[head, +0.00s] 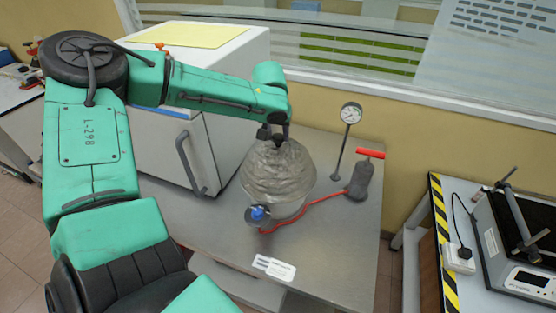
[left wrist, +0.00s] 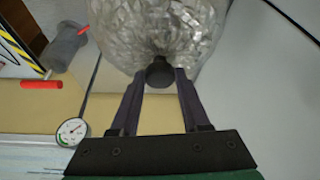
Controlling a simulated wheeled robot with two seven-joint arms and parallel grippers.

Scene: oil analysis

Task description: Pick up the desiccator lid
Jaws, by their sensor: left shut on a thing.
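My left gripper (head: 273,132) comes down from above and is shut on the lid's knob. In the left wrist view the two fingers (left wrist: 160,84) stand on either side of the dark knob (left wrist: 159,72), with the lid's dome (left wrist: 160,25) beyond. My right gripper is not in view.
A blue-knobbed valve (head: 258,214) at the base's front joins a red hose to a grey hand pump (head: 359,181) with a red handle. A gauge (head: 350,113) stands behind. A white cabinet (head: 160,150) is close on the left. The table's front right (head: 340,255) is clear.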

